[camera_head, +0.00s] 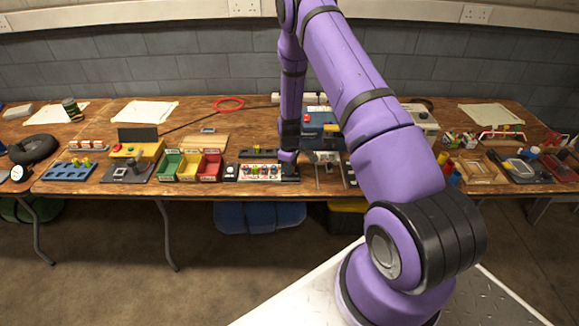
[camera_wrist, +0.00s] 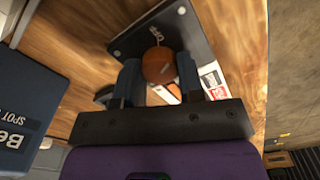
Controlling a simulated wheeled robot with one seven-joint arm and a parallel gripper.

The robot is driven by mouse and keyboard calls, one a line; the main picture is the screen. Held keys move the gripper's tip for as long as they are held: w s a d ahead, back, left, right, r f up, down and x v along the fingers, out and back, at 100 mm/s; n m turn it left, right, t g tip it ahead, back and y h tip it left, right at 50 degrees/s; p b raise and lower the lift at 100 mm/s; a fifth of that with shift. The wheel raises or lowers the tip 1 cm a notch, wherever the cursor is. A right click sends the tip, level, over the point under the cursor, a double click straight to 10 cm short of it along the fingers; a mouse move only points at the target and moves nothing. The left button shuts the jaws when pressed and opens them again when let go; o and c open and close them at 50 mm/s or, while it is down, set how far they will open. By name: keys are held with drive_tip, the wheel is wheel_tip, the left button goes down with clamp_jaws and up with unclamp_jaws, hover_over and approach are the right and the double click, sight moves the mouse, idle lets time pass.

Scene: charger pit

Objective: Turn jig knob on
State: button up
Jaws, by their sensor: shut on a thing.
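The jig knob (camera_wrist: 158,68) is round and orange-brown, with a small pale mark on its top. My gripper (camera_wrist: 159,65) is shut on the knob in the wrist view, one dark finger on each side. In the head view my gripper (camera_head: 289,158) reaches down at the table's front edge, and the knob is hidden there. I cannot tell which setting the knob points to.
A white board with several small coloured parts (camera_head: 260,172) lies just left of my gripper. Red, yellow and green bins (camera_head: 187,167) stand further left. A blue box (camera_head: 318,131) is behind right; it likely shows in the wrist view (camera_wrist: 30,100). The table's front edge is close.

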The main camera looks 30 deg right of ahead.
drive_tip(key=m, duration=0.4)
drive_tip(key=shift+m, duration=0.3)
drive_tip(key=m, duration=0.3)
drive_tip(key=shift+m, duration=0.3)
drive_tip(key=m, duration=0.8)
drive_tip(key=shift+d+m, duration=0.1)
drive_tip(key=shift+m, duration=0.2)
drive_tip(key=o, duration=0.9)
wheel_tip(320, 180, up, 11)
drive_tip(key=shift+f, duration=0.1)
